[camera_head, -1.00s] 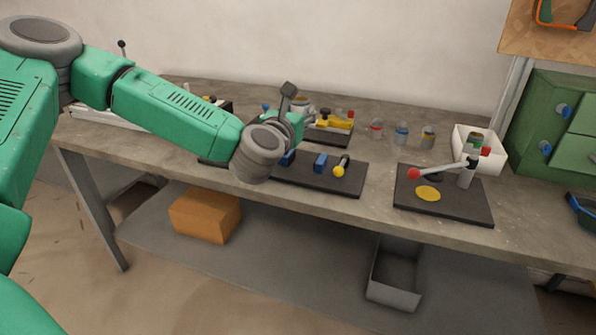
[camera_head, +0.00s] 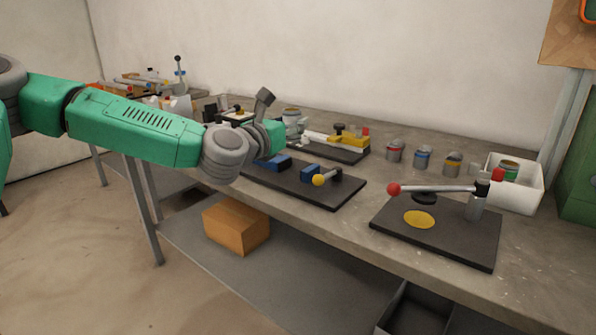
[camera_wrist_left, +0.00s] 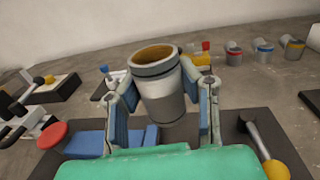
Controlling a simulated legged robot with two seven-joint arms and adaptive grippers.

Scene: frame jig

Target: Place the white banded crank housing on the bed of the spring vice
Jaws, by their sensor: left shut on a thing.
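The top of the housing (camera_head: 291,112) shows behind the gripper in the head view. What looks like the spring vice (camera_head: 335,197) is a dark plate with blue jaw blocks (camera_head: 311,173) and a yellow-knobbed lever. The gripper is above its far left part, which the wrist hides. My right gripper is out of view.
A toggle clamp with yellow parts (camera_head: 340,138) stands behind. Red-, blue- and yellow-banded housings (camera_head: 422,158) stand in a row. At right are a lever fixture (camera_head: 459,250) with a red ball and yellow disc, and a white bin (camera_head: 529,196) holding a green-banded housing.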

